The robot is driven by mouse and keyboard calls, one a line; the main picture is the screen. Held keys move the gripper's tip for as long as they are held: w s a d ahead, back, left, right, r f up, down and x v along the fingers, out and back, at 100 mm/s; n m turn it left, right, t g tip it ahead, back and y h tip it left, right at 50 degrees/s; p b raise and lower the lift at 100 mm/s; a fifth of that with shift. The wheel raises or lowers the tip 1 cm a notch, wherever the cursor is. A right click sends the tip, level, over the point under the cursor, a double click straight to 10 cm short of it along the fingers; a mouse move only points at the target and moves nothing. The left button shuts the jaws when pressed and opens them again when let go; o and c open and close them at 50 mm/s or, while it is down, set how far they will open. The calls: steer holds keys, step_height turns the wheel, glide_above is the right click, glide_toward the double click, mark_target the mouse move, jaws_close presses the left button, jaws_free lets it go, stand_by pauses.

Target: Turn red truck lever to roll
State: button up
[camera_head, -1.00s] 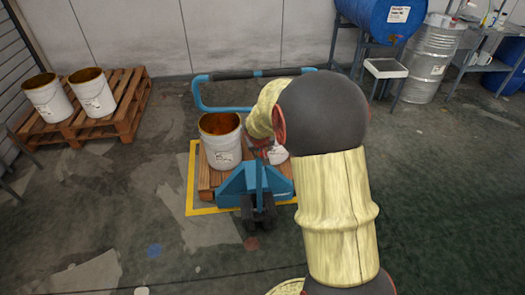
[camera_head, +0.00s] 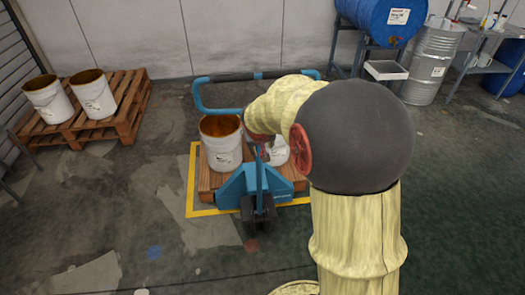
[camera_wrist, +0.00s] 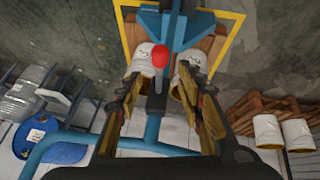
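The blue pallet truck (camera_head: 240,187) stands on a yellow-outlined floor area, with its handle loop (camera_head: 215,110) toward the wall. In the wrist view the red lever knob (camera_wrist: 160,57) sits on a grey stem, beside the truck's blue column (camera_wrist: 152,128). My gripper (camera_wrist: 160,82) is open, its two fingers wide apart on either side of the knob as seen from the wrist. I see no finger touching the knob; the depth between them is hard to judge. In the head view my arm largely hides the gripper and the lever.
A white bucket (camera_head: 222,143) and a partly hidden second one (camera_head: 279,153) stand on the truck's wooden pallet. Another pallet (camera_head: 125,118) with two buckets is at left. A blue drum (camera_head: 378,18) and grey drum (camera_head: 432,62) are at right.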

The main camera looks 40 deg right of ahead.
steer(key=shift+v, duration=2.35)
steer(key=s+a+f+g+y, duration=0.1)
steer(key=s+a+f+g, duration=0.15)
steer(key=s, duration=0.35)
steer(key=s+a+r+n+t+y, duration=0.1)
steer(key=s+a+r, duration=0.2)
steer(key=s+a, duration=0.2)
steer(key=s+a+r+n+t+y, duration=0.1)
steer(key=s+a+r, duration=0.3)
steer(key=a, duration=0.6)
steer(key=s+a+r+n+t+y, duration=0.1)
steer(key=s+a+r+n, duration=0.2)
steer(key=s+a, duration=0.3)
steer(key=a+r, duration=0.1)
steer(key=a, duration=0.1)
steer(key=shift+s+a+t, duration=0.25)
steer(key=shift+a+t, duration=0.05)
steer(key=shift+t, duration=0.05)
